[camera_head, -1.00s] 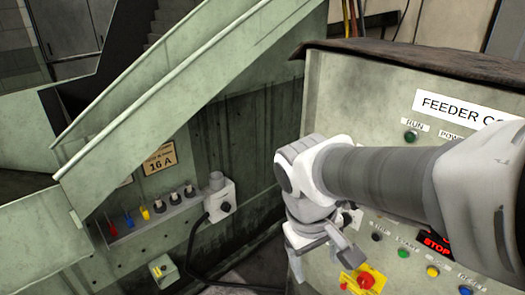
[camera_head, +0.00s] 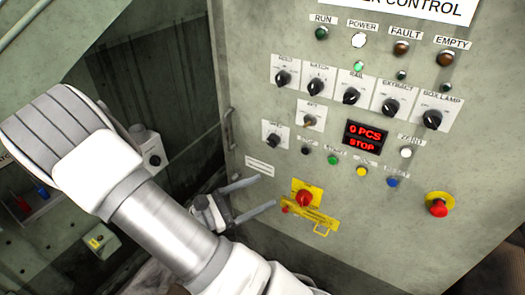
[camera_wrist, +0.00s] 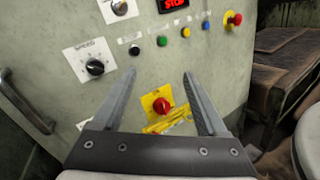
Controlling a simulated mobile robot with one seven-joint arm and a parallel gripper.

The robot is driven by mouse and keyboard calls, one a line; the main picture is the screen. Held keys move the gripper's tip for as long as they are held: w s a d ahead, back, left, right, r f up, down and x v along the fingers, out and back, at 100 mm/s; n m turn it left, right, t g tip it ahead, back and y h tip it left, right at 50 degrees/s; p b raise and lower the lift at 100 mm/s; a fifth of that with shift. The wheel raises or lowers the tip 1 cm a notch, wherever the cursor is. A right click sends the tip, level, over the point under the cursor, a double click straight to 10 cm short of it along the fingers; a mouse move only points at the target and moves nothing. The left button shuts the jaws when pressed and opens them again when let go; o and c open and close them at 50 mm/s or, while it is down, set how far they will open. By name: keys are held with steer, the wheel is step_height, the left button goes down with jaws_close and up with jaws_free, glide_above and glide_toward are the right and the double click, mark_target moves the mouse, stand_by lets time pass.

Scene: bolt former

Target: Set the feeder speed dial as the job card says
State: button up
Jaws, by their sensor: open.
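The speed dial (camera_head: 274,141) is a black knob on a white square plate at the panel's lower left. In the wrist view the dial (camera_wrist: 95,67) shows above left of my gripper (camera_wrist: 161,72), under a plate lettered SPEED. Its exact setting is too small to read. In the head view my gripper (camera_head: 266,193) is open and empty, low in front of the panel and below the dial, apart from it. I cannot make out a job card in either view.
The feeder control panel (camera_head: 390,215) carries a row of black selector knobs, lamps and coloured buttons. Its red display (camera_head: 364,136) reads 0 PCS, STOP. A red switch on a yellow plate (camera_head: 305,197) sits near my fingers. A red emergency button (camera_head: 438,207) is at right.

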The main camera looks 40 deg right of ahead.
mark_target(271, 145)
steer(key=w+a+f+n+t+h+b, duration=0.25)
steer(key=w+f+n+t, duration=0.4)
steer(key=n+t, duration=0.4)
steer(key=shift+m, duration=0.35)
steer(key=x, duration=0.5)
steer(key=b+x, duration=0.1)
steer(key=x, duration=1.1)
steer(key=shift+s+d+f+b, duration=0.15)
steer(key=shift+d+f+b, duration=0.05)
steer(key=shift+d+b, duration=0.25)
jaws_close()
